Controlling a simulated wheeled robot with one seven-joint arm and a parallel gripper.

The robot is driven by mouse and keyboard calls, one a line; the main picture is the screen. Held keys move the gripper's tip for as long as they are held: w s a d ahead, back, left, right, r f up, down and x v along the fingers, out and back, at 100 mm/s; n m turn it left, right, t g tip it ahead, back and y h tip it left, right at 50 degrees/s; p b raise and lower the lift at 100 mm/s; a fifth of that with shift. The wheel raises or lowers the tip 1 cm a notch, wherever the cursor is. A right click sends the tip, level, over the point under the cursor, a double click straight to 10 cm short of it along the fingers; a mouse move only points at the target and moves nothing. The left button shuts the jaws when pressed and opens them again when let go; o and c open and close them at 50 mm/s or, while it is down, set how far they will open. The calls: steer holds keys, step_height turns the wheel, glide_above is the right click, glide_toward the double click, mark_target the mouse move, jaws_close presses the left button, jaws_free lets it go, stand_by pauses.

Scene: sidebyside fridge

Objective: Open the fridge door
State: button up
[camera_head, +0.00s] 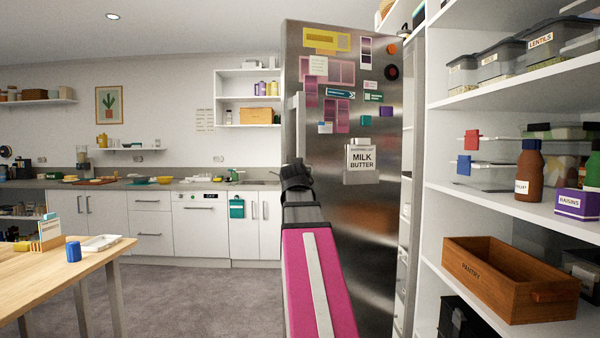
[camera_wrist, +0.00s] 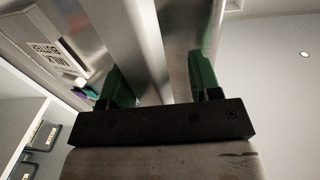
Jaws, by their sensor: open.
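The steel fridge (camera_head: 345,225) stands right of centre in the head view, its broad face covered with magnets and notes. A pale upright strip, apparently the handle (camera_head: 299,115), runs along its left edge. My gripper (camera_head: 295,178) is at that left edge below the strip, its fingers mostly hidden by my arm. In the wrist view my gripper (camera_wrist: 160,82) shows two green fingers spread apart. A long pale metal bar, apparently the handle (camera_wrist: 174,45), runs between them, beside the steel surface. I cannot tell whether a finger touches it. I see no clear door gap.
White shelving (camera_head: 485,105) stands close on the right, with a wooden pantry crate (camera_head: 480,285), bottles and boxes. A wooden table (camera_head: 75,272) is at the left front. White kitchen cabinets (camera_head: 150,228) line the back. The grey carpet (camera_head: 195,300) between table and fridge is clear.

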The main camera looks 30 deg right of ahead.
steer(key=v, duration=1)
steer(key=shift+s+a, duration=0.2)
steer(key=shift+s, duration=0.1)
steer(key=shift+w, duration=0.1)
steer(key=w+a+f+n+g+y, duration=0.1)
steer(key=w+a+f+g+y, duration=0.15)
steer(key=f, duration=0.85)
steer(key=w+a+f+n+g+y, duration=0.1)
steer(key=w+a+f+g, duration=0.15)
steer(key=f, duration=0.85)
steer(key=w+a+f+n+g+y, duration=0.1)
steer(key=w+a+f+g+y, duration=0.15)
steer(key=f, duration=0.85)
steer(key=s+a+f+n+g+y, duration=0.1)
steer(key=s+a+f, duration=0.3)
steer(key=f, duration=0.7)
steer(key=s+a+f+n+g+y, duration=0.1)
steer(key=s+a+f+g, duration=0.3)
steer(key=f, duration=0.6)
steer(key=s+a+f+n+g+y, duration=0.1)
steer(key=s+a+f+g, duration=0.2)
steer(key=f, duration=0.8)
steer(key=shift+s+a+f, duration=0.3)
steer(key=shift+s+a, duration=0.35)
steer(key=shift+a, duration=0.55)
